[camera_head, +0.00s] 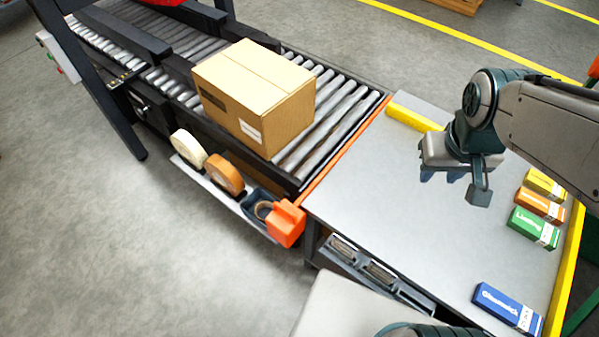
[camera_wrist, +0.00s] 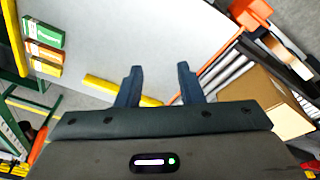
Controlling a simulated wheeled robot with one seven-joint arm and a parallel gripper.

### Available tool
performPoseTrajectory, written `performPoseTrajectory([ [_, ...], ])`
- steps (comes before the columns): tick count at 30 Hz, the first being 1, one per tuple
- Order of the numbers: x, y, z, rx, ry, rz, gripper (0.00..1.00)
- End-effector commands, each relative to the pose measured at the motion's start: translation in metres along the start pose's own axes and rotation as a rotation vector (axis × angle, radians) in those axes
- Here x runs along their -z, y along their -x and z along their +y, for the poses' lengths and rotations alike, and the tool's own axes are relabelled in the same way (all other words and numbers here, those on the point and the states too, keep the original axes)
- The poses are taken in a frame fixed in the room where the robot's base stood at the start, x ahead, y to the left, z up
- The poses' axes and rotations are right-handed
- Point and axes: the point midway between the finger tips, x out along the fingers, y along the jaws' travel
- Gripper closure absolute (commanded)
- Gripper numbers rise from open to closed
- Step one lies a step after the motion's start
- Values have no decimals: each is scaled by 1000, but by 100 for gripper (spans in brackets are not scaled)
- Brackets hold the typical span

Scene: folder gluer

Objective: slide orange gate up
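The orange gate (camera_head: 345,150) shows as a thin orange strip along the end of the roller conveyor, beside the grey table. An orange block (camera_head: 285,222) sits at its near end. In the wrist view the orange strip (camera_wrist: 220,53) and the orange block (camera_wrist: 250,13) are at the upper right. My gripper (camera_head: 440,178) is over the grey table, right of the strip and apart from it. In the wrist view my gripper (camera_wrist: 158,78) has its two dark fingers spread with nothing between them.
A cardboard box (camera_head: 255,95) stands on the rollers close to the strip. Tape rolls (camera_head: 224,175) sit in a side tray. Small boxes, including a blue one (camera_head: 507,308), lie along the right edge of the grey table (camera_head: 390,225). A yellow bar (camera_head: 413,117) is at its far edge.

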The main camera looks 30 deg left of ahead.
Motion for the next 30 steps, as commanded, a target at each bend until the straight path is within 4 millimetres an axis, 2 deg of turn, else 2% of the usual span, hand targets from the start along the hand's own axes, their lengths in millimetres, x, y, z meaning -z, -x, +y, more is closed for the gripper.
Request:
performPoseTrajectory([
  [1, 9, -17, -16, 3, 65, -11, 66],
  [6, 37, -52, -68, 4, 257, -28, 66],
  [12, 56, -97, -142, 1, 487, -43, 66],
  [16, 58, -128, -196, -5, 638, -50, 66],
  [22, 46, -173, -276, -15, 849, -52, 66],
  [27, 35, -193, -316, -22, 955, -48, 66],
  [30, 31, -199, -326, -23, 981, -48, 66],
])
